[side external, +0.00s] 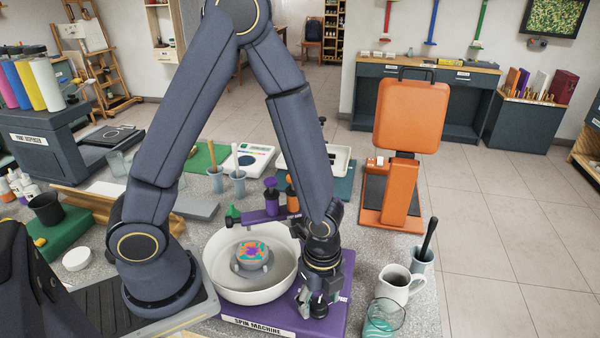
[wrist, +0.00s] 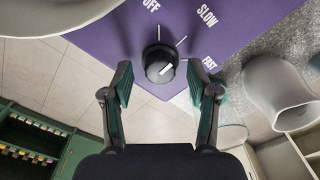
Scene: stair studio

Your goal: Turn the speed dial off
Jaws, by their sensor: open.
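The speed dial (wrist: 160,62) is a round black knob with a white pointer mark, on the purple panel of the spin machine (wrist: 130,25). The labels OFF, SLOW and FAST are printed around it. The white mark points roughly toward the FAST side. My gripper (wrist: 160,84) is open, with one finger on each side of the dial and visible gaps between fingers and knob. In the side view, my gripper (side external: 317,300) points down at the front right corner of the purple spin machine base (side external: 285,318) and largely hides the dial.
A white bowl (side external: 222,284) on the machine holds a round piece with colourful paint (side external: 251,253), left of my gripper. A white mug (side external: 398,284), a glass (side external: 384,318) and a cup with a black handle (side external: 421,260) stand close to the right. An orange device (side external: 410,115) stands behind.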

